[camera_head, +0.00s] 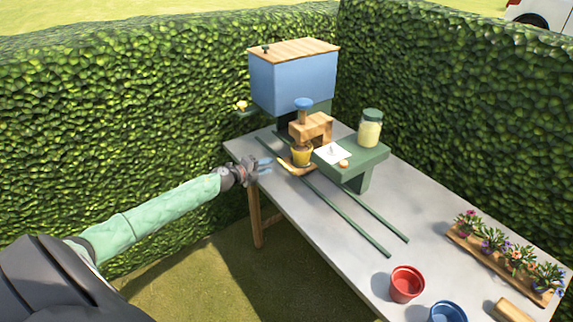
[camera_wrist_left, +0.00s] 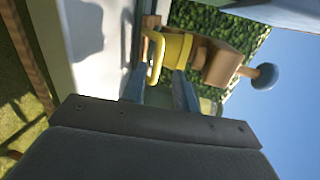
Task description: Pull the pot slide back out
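The pot slide (camera_head: 298,169) is a small wooden board at the green rails, under the wooden spout block (camera_head: 318,127) of the blue hopper. A yellow pot (camera_head: 302,155) stands on it. The slide's yellow handle (camera_head: 283,162) points left toward my left gripper (camera_head: 265,167). My left gripper is open and empty, a short way left of the handle. In the left wrist view, the yellow handle (camera_wrist_left: 156,58) lies just ahead of the two blue fingers (camera_wrist_left: 160,88), roughly between them. Contact is not visible. My right gripper is not in view.
Two green rails (camera_head: 345,212) run along the grey table (camera_head: 330,240). A green stand (camera_head: 362,160) holds a jar (camera_head: 370,130) and a white card (camera_head: 332,153). A red pot (camera_head: 406,284), blue pot (camera_head: 447,312) and flower tray (camera_head: 490,255) stand nearer. Hedges (camera_head: 120,110) enclose the table behind.

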